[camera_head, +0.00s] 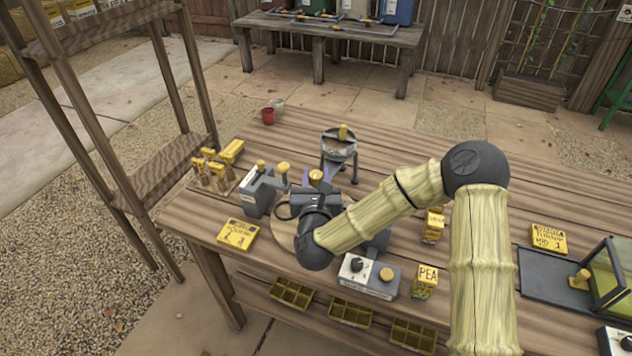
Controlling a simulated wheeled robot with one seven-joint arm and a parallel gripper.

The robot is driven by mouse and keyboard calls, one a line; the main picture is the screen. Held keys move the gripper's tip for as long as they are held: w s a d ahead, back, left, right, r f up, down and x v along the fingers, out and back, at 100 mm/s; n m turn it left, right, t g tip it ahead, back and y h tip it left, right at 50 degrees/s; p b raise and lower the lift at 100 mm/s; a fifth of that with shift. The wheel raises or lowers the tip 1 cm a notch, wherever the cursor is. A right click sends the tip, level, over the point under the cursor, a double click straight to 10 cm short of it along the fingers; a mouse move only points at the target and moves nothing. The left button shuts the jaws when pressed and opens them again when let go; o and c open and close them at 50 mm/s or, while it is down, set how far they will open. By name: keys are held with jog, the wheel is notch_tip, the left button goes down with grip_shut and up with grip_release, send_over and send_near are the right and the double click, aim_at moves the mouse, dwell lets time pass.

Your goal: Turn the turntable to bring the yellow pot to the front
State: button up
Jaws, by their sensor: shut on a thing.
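The turntable is mostly hidden behind my arm; a pale round wooden edge (283,236) shows at its left, on the workbench. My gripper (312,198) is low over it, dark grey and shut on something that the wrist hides. A yellow knob-like top (316,178) shows just behind the gripper, with a purple patch beside it. I cannot tell whether it belongs to the turntable. I cannot make out the yellow pot with certainty.
A grey box (257,192) with a yellow knob stands close left of the gripper. A funnel stand (338,150) is behind it. A red pot (267,116) stands at the back.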

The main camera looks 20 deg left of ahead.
jog(key=h+b, duration=0.1)
jog(key=m+h, duration=0.1)
jog(key=m+h+b, duration=0.1)
jog(key=shift+a+f+t+h+b, duration=0.15)
jog(key=shift+f+t+h+b, duration=0.15)
jog(key=shift+h+b, duration=0.1)
jog(key=m+h+b, duration=0.2)
jog(key=h+b, duration=0.1)
jog(key=b, duration=0.1)
jog(key=shift+m+h, duration=0.4)
jog(key=m+g+h+b, duration=0.1)
jog(key=m+h+b, duration=0.2)
jog(key=b, duration=0.5)
jog(key=shift+h, duration=0.7)
jog(key=m+g+h+b, duration=0.1)
jog(key=h+b, duration=0.1)
jog(key=b, duration=0.1)
jog(key=shift+r+b, duration=0.1)
jog(key=shift+b, duration=0.3)
jog(key=shift+r+m+g+h+b, duration=0.2)
jog(key=shift+m+g+h+b, duration=0.2)
jog(key=shift+m+g+b, duration=0.1)
jog(key=o, duration=1)
jog(key=shift+c, duration=0.2)
jog(key=v, duration=1.7)
jog(key=shift+s, duration=0.25)
